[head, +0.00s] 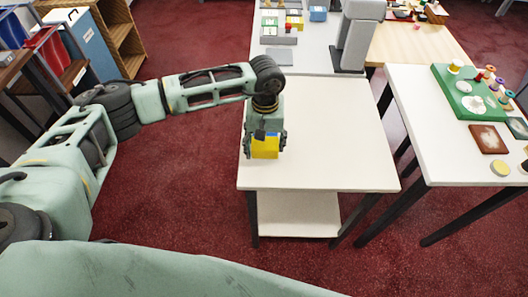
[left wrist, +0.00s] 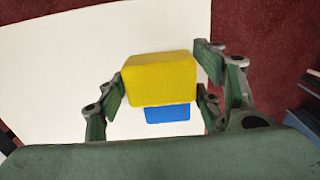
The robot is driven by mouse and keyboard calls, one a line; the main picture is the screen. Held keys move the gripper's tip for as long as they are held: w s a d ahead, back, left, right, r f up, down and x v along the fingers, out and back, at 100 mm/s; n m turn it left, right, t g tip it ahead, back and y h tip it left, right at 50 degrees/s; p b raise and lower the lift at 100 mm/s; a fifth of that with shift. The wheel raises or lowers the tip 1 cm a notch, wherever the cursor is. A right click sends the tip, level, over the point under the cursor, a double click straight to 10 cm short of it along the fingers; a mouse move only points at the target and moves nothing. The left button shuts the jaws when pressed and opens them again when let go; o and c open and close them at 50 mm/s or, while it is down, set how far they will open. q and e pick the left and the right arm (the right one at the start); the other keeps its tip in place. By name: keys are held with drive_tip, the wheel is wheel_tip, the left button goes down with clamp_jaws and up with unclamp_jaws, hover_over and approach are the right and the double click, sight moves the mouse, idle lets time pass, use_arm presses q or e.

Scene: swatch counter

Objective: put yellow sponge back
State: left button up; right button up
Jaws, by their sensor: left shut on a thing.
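The yellow sponge (head: 265,149) is a small block over the near left part of the white table (head: 335,150). My left gripper (head: 264,142) is shut on it, with a finger on each side. In the left wrist view the sponge (left wrist: 160,80) sits between the fingers, and a blue block (left wrist: 167,114) shows just below it in the picture. I cannot tell whether the blue block touches the sponge or lies on the table. The gap between sponge and tabletop is hard to judge. My right gripper is not in view.
The white table is otherwise bare and has a lower shelf (head: 298,214). A grey counter behind holds small coloured blocks (head: 293,22) and a grey upright stand (head: 357,35). A right-hand table carries a green board (head: 470,92) with spools. Shelves stand at the upper left.

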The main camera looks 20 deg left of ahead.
sight(264, 158)
use_arm(q)
drive_tip(key=shift+s+d+f, duration=0.1)
drive_tip(key=shift+s+f, duration=0.35)
drive_tip(key=shift+s, duration=0.4)
drive_tip(key=shift+f+p, duration=0.25)
drive_tip(key=shift+p, duration=0.05)
wheel_tip(264, 158, down, 3)
drive_tip(key=shift+f+p, duration=0.1)
drive_tip(key=shift+p, duration=0.4)
drive_tip(key=shift+f, duration=0.25)
drive_tip(key=o, duration=1)
drive_tip(key=shift+r, duration=0.1)
drive_tip(key=shift+o, duration=0.2)
